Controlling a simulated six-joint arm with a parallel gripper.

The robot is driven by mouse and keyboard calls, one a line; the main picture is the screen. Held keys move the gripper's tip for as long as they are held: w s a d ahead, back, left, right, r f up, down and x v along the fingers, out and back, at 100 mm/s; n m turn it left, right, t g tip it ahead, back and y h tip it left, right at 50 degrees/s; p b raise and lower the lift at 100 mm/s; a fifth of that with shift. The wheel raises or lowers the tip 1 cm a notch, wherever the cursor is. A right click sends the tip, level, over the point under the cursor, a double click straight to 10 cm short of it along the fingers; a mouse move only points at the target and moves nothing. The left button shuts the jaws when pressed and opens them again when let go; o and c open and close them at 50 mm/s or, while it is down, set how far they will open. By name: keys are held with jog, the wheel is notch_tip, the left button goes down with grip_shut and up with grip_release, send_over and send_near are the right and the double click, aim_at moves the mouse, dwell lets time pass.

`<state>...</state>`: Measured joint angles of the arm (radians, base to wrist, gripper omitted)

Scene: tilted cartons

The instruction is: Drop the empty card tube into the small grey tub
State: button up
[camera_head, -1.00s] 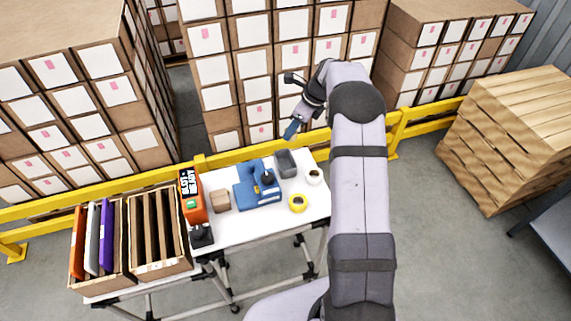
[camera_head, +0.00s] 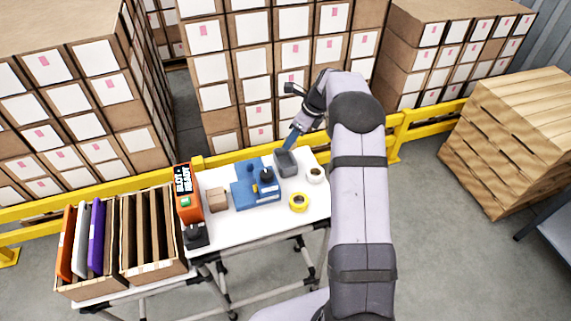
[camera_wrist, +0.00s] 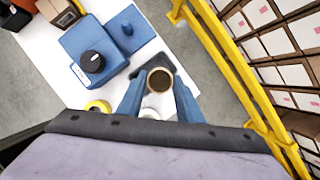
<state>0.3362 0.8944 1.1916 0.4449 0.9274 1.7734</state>
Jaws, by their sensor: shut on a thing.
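The small grey tub (camera_head: 286,164) stands at the back right of the white table. My gripper (camera_head: 290,141) is just above the tub's far side in the head view, its blue fingers pointing down. In the wrist view my gripper (camera_wrist: 159,92) is shut on the card tube (camera_wrist: 160,79), seen end-on as a brown ring with a dark hollow. The tub (camera_wrist: 168,63) shows there as a dark grey shape behind the tube, partly hidden by it. The tube cannot be made out in the head view.
A blue machine (camera_head: 256,190) stands left of the tub. A white tape roll (camera_head: 314,175) and a yellow tape roll (camera_head: 299,202) lie to the right and front. A yellow rail (camera_head: 235,156) runs behind the table (camera_head: 250,226). A small brown box (camera_head: 217,199) is further left.

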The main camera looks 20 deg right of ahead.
jog(key=o, duration=1.1)
jog(key=shift+d+r, duration=0.1)
jog(key=shift+r, duration=0.05)
jog(key=shift+b+v, duration=1.25)
jog(key=shift+v, duration=2.3)
